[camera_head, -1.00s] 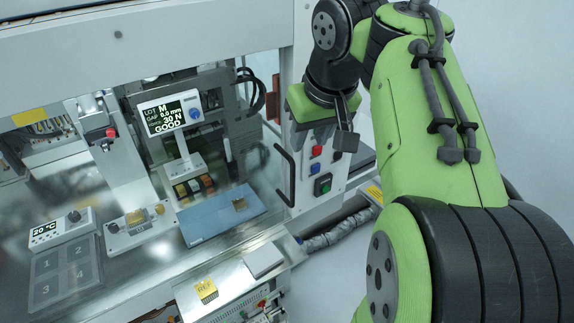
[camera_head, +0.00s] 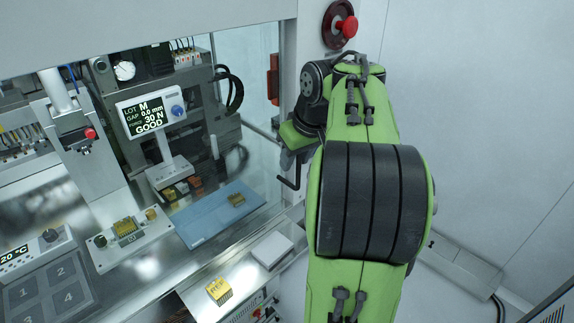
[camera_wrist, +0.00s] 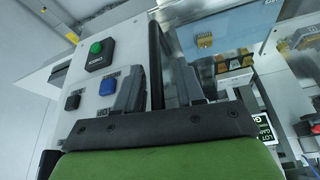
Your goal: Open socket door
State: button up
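The black bar handle (camera_head: 290,170) stands on the frame at the right edge of the machine's clear front. My gripper (camera_wrist: 159,72) is at this handle. In the head view my arm hides most of the fingers. A gold socket (camera_head: 127,229) sits on a grey block inside the machine.
A panel with a green button (camera_wrist: 96,47) and a blue button (camera_wrist: 108,85) is close beside my fingers. A blue mat (camera_head: 205,222), a display (camera_head: 150,115) and a gold REF block (camera_head: 219,290) are on the machine side. A red emergency button (camera_head: 347,26) is above my arm. The floor at right is mostly free.

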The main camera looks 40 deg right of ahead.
jog(key=shift+d, duration=0.1)
jog(key=shift+s, duration=0.1)
jog(key=shift+c, duration=0.8)
grip_shut()
